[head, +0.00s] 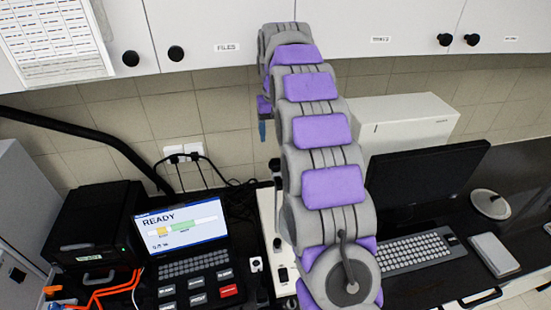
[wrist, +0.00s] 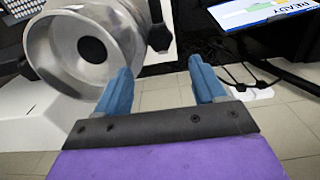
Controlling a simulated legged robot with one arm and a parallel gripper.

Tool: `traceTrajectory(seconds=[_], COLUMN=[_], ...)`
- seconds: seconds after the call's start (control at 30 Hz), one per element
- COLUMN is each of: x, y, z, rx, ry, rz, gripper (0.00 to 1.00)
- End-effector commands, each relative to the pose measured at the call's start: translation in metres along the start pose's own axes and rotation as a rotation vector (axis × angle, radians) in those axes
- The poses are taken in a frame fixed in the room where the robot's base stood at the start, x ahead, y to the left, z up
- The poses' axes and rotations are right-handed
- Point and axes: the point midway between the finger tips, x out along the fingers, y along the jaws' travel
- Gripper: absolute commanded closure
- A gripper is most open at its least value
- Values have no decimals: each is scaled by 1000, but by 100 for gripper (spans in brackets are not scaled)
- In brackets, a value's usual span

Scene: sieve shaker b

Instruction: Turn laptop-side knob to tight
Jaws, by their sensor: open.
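The laptop-side knob (wrist: 160,38) is black and sits beside the round metal sieve stack (wrist: 85,45) in the wrist view. My gripper (wrist: 163,86) is open and empty, its two blue fingers apart. The knob shows beyond the fingertips, roughly between them across the picture, and I see no contact. In the head view a small black knob (head: 274,165) shows at the left edge of my arm, below my gripper (head: 262,131). My arm hides most of the shaker there; part of its pale base (head: 267,215) shows. I cannot tell how tight the knob is.
A laptop (head: 180,228) reading READY stands left of the shaker, beside a black box (head: 92,225) with orange cables. A dark monitor (head: 425,180) and a keyboard (head: 415,250) are to the right. White cabinets (head: 225,25) hang above. Cables (head: 205,170) run along the tiled wall.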

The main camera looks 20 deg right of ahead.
Motion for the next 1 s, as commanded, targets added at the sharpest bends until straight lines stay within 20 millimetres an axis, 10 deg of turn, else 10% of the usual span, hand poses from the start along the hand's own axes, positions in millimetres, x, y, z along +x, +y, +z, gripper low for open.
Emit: traceTrajectory(seconds=[0.6, 1.0], x=[86, 102], y=[0, 0], z=[1, 0], rx=[0, 0], ry=[-5, 2], rz=[0, 0], gripper=[30, 30])
